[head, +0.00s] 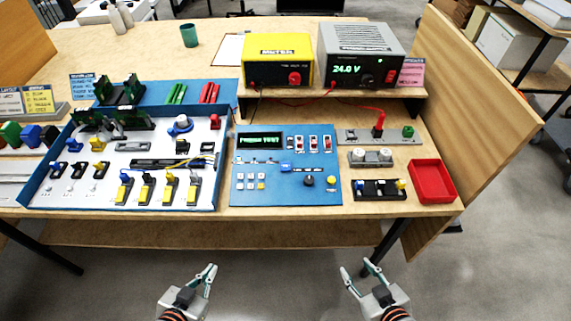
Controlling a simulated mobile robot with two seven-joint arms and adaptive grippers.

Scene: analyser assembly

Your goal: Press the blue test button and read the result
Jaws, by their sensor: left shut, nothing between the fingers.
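The blue panel (270,203) lies on the bench at the middle. Its dark display (261,142) shows green text that seems to read "PRESS TEST". My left gripper (211,268) is shut and empty, below and in front of the bench edge. My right gripper (350,268) is also in front of the bench, with no object seen in it.
Left of the panel is a blue-edged tray (222,190) of parts. A yellow meter (278,60) and a grey supply (361,57) reading 24.0 V stand on a shelf behind. A red bin (432,182) and wooden side board (470,120) are at right.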

